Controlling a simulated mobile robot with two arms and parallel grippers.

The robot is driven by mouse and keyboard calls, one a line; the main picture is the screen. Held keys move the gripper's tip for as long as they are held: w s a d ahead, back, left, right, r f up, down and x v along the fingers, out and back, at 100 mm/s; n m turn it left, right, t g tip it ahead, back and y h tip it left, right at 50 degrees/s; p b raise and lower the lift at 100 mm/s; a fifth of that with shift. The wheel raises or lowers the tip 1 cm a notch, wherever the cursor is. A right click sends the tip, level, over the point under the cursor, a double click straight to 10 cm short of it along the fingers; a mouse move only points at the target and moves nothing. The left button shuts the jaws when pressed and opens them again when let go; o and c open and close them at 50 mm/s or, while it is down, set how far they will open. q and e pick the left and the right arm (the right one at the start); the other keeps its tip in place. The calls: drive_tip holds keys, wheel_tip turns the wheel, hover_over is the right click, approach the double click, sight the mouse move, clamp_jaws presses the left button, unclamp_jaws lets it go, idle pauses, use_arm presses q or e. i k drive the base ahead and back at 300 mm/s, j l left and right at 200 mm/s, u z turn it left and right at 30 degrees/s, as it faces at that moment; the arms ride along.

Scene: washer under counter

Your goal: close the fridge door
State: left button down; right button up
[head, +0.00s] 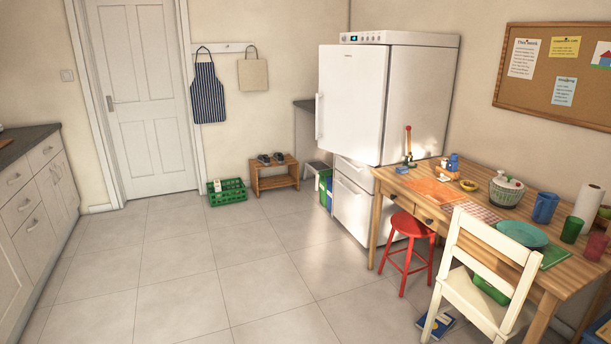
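The white fridge (424,95) stands against the back wall, right of centre, behind the wooden table. Its upper door (352,100) is partly open. The door's left edge, with the vertical handle (319,116), juts out left past the control panel and the lower drawers. The hinge side appears to be on the right. The inside of the fridge is hidden behind the door. Neither of my grippers is in view.
The wooden table (400,184) with dishes stands in front of the fridge's right side. A red stool (410,228) and white chair (470,290) are at its near side. A bench (274,177) and green crate (227,193) stand left. The tiled floor (220,270) is clear.

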sight(350, 97)
drive_tip(key=i, duration=2.65)
